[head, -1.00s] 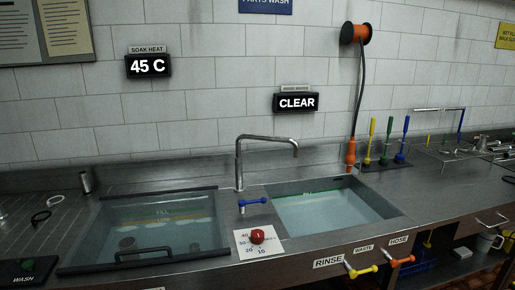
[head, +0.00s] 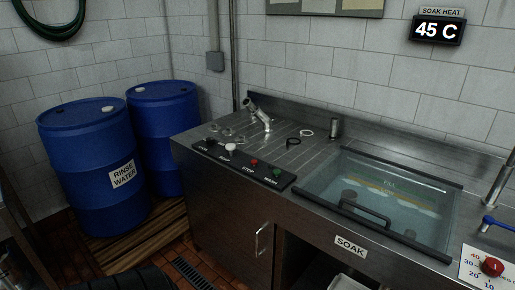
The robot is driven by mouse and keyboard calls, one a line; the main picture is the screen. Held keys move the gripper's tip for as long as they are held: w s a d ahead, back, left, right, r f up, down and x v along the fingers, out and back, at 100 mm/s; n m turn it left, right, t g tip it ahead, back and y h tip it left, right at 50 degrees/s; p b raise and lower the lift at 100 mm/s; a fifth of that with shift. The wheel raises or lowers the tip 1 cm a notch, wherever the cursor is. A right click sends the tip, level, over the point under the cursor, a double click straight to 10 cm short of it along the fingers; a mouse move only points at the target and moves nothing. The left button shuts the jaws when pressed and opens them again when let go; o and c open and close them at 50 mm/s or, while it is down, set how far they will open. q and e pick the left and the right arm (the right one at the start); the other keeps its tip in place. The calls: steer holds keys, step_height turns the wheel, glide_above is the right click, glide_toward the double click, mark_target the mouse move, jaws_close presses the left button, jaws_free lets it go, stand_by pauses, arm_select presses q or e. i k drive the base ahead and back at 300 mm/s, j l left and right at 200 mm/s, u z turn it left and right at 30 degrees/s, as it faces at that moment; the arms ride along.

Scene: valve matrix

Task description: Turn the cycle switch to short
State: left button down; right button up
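A black control panel (head: 236,161) lies along the front edge of the steel counter, left of the soak basin. On it, from left to right, are a dark knob (head: 210,142), a pale knob (head: 231,148), a red button (head: 254,162) and a green button (head: 277,173). The labels by the two knobs are too small to read, so I cannot tell which is the cycle switch or how it is set. The red button's label looks like STOP and the green one's like WASH.
The soak basin (head: 350,241) has a clear lid with a black handle (head: 364,206). Metal parts (head: 258,115) and rings (head: 307,133) lie behind the panel. A cabinet handle (head: 263,240) sticks out below. Blue drums (head: 92,170) stand left on a wooden pallet (head: 132,236).

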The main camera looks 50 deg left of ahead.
mark_target(210, 141)
steer(key=u, duration=1.8)
